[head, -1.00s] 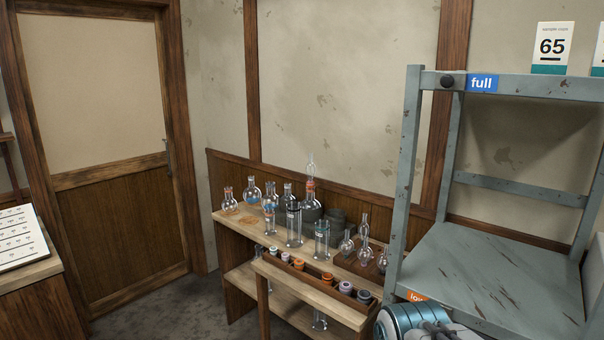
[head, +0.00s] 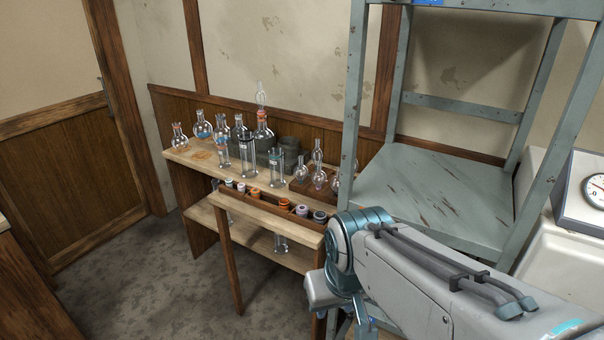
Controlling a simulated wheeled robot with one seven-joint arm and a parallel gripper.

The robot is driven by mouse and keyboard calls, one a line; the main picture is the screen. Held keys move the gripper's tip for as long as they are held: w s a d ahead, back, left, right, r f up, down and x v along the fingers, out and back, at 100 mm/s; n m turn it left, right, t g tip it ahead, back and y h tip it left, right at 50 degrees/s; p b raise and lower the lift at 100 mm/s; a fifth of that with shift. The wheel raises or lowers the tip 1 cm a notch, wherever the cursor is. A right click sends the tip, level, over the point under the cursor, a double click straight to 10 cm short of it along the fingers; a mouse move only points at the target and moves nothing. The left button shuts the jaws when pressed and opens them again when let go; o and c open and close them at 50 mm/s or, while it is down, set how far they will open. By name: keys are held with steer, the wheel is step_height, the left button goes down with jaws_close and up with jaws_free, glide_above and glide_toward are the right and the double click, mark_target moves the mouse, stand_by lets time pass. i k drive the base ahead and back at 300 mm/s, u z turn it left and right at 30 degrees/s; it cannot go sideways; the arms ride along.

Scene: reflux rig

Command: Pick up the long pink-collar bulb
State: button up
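Several clear glass bulbs stand on a brown wooden block at the right end of the bench. One is a tall bulb (head: 318,178) with a long stacked neck, and a shorter bulb (head: 300,172) stands to its left. A third, at the right, is partly hidden by the grey frame's post. Their collar colours are too small to tell, so I cannot tell which is the long pink-collar bulb. My arm reaches in from the lower right, in front of the shelf frame.
The wooden bench (head: 185,157) also bears flasks (head: 202,127), glass cylinders (head: 278,168) and dark pots. A narrow front rack (head: 268,208) holds several coloured rings. A grey shelf frame (head: 430,190) stands close right of the bulbs. A white unit with a dial (head: 594,190) is far right. The left floor is clear.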

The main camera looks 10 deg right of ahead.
mark_target(259, 96)
steer(key=u, duration=0.35)
steer(key=k, duration=0.35)
steer(key=u, duration=0.9)
steer(key=k, duration=1)
steer(key=u, duration=0.65)
steer(key=i, duration=1)
steer(key=z, duration=0.25)
steer(key=i, duration=1.55)
steer(key=z, duration=0.45)
steer(key=i, duration=1.55)
steer(key=z, duration=1.1)
steer(key=i, duration=1.05)
steer(key=z, duration=1.8)
steer(key=i, duration=0.7)
steer(key=z, duration=0.6)
